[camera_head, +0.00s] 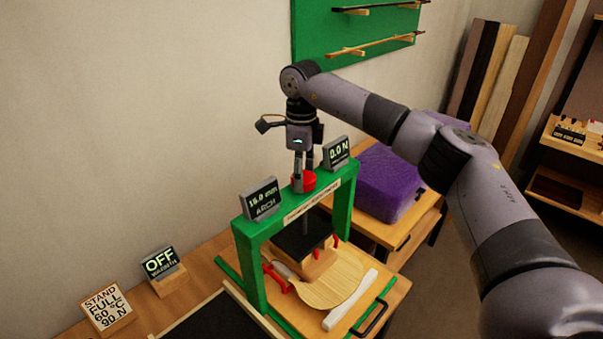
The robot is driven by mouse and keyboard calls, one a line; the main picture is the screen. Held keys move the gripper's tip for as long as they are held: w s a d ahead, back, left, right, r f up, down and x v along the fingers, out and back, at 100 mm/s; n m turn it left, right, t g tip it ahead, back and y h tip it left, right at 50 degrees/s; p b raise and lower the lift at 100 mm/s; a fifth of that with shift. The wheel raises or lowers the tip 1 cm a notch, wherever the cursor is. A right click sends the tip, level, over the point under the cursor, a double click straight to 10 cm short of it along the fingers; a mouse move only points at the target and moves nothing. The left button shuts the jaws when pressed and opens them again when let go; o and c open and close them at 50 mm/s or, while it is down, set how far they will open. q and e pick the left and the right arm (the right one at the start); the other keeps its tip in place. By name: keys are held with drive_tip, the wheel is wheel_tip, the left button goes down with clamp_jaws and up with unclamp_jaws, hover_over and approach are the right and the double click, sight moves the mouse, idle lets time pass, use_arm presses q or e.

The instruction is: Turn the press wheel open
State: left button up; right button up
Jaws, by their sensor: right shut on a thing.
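The press is a green frame (249,262) standing on the wooden bench. Its red wheel (308,181) sits on top of the crossbar. My right gripper (303,181) points down from above and is shut on the red wheel. A dark press plate (302,236) hangs under the crossbar over a wooden block (304,263). A pale wooden violin plate (329,286) lies below, partly under the block. One display (262,199) on the crossbar reads "16.0 mm ARCH" and another (336,152) reads "0.0 N". My left gripper is out of view.
A sign reading "OFF" (161,265) and a card reading "STAND FULL 60 °C 90 N" (106,307) stand on the bench at left. A purple case (388,181) lies behind the press. A white bar (350,299) lies at the front right. A green board (350,35) hangs on the wall.

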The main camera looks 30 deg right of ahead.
drive_tip(key=n, duration=0.4)
drive_tip(key=shift+r+n, duration=0.15)
drive_tip(key=shift+n, duration=0.15)
drive_tip(key=n, duration=0.4)
drive_tip(key=shift+s, duration=0.1)
drive_tip(key=shift+n, duration=0.3)
drive_tip(key=o, duration=1.2)
drive_tip(key=shift+c, duration=0.2)
wheel_tip(320, 180, up, 12)
drive_tip(key=shift+s, duration=0.1)
